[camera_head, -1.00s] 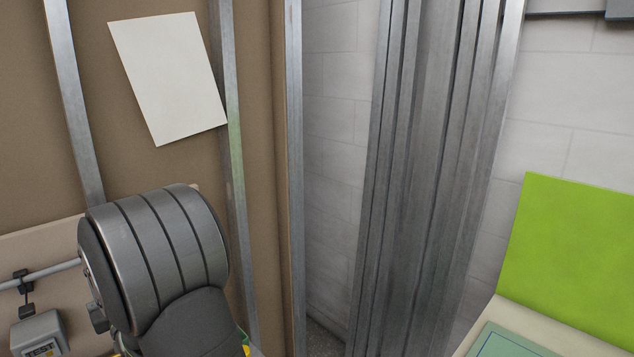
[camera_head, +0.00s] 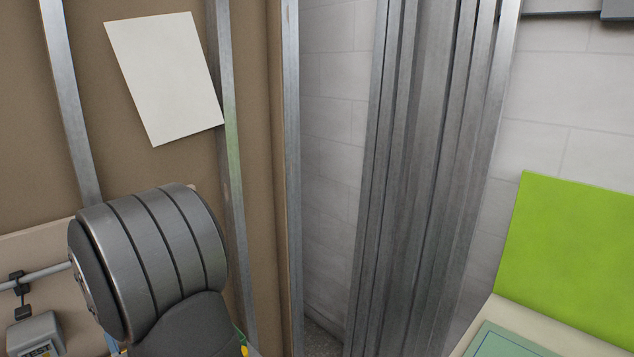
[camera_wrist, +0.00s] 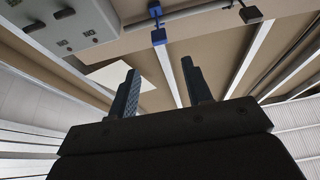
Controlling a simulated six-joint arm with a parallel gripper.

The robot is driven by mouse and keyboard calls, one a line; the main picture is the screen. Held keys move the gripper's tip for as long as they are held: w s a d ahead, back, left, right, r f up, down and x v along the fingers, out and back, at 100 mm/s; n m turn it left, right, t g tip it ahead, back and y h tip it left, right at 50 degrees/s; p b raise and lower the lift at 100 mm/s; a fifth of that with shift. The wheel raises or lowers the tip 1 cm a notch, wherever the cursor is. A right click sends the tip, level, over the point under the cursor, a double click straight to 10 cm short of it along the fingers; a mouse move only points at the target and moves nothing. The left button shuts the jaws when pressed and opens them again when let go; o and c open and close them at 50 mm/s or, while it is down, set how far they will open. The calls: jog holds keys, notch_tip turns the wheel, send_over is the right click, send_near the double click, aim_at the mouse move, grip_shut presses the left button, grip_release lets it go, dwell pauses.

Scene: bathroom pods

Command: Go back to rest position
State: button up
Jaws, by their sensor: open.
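My gripper (camera_wrist: 160,90) shows in the wrist view with its two dark fingers standing apart. The gap between the fingers is empty, and neither finger touches anything. In the head view the gripper itself is out of sight. Only a grey, rounded link of my arm shows at the lower left, in front of the brown wall panel (camera_head: 160,165).
Metal studs (camera_head: 72,110) run up the panel, with a white sheet (camera_head: 165,75) between them. A bundle of metal profiles (camera_head: 425,150) stands mid-view. At right are a green board (camera_head: 570,240) and a green mat (camera_head: 510,343). A grey box (camera_head: 36,334) and pipe are lower left.

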jog(key=v, duration=0.5)
jog(key=x, duration=1.6)
jog(key=shift+w+a+r, duration=0.1)
jog(key=shift+w+r, duration=0.05)
jog(key=shift+r, duration=0.05)
jog(key=w+a, duration=0.3)
jog(key=v, duration=1.7)
jog(key=s+a+r+n+g+y, duration=0.1)
jog(key=s+a+g, duration=0.1)
jog(key=a, duration=0.4)
jog(key=s+a+r+n+g+y, duration=0.1)
jog(key=s+a+r+n+g, duration=0.1)
jog(key=a, duration=0.4)
jog(key=shift+s+r+n+g+y, duration=0.3)
jog(key=shift+s+g, duration=0.25)
jog(key=shift+g, duration=0.85)
